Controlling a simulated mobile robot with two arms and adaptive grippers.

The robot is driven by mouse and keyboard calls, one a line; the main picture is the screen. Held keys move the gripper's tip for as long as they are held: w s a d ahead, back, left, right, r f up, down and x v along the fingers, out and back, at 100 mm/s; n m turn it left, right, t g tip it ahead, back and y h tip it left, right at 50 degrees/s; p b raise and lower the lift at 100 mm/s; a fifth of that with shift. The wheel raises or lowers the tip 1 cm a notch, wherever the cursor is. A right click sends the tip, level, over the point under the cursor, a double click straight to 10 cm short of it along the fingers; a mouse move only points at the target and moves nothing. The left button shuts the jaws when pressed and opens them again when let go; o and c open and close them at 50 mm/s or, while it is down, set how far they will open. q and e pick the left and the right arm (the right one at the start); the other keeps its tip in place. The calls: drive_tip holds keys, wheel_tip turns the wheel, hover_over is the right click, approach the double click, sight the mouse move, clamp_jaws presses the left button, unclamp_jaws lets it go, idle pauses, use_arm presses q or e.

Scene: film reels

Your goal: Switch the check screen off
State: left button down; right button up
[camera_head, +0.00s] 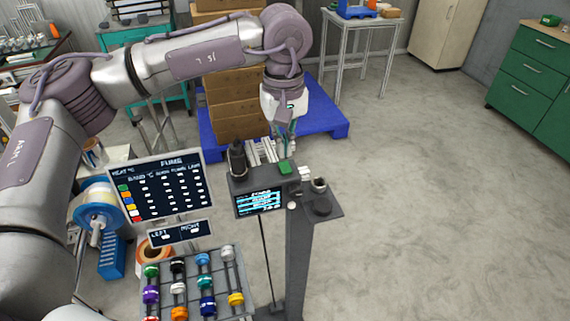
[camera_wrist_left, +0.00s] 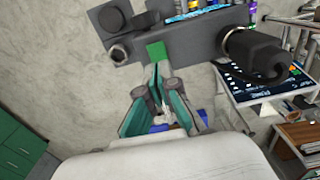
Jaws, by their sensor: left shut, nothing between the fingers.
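The check screen (camera_head: 258,201) is lit, with pale blue rows of text, on the front of a dark grey stand. A green square button (camera_head: 285,167) sits on top of the stand's head; it also shows in the left wrist view (camera_wrist_left: 156,51). My left gripper (camera_head: 287,146) points down just behind the green button in the head view. Its fingers are shut and empty. In the left wrist view its fingertips (camera_wrist_left: 161,72) are close to the button; I cannot tell whether they touch it. My right gripper is in neither view.
A chart board (camera_head: 160,184) and a rack of coloured reels (camera_head: 232,268) are at the left. The floor at right is clear.

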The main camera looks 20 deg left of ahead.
sight(284, 164)
use_arm(q)
drive_tip(key=shift+f+b, duration=1.25)
drive_tip(key=shift+f, duration=0.3)
idle(0.7)
drive_tip(key=shift+r, duration=0.15)
drive_tip(key=shift+r+p, duration=0.5)
drive_tip(key=shift+r, duration=0.1)
drive_tip(key=shift+r+p, duration=1.55)
drive_tip(key=shift+r, duration=1.3)
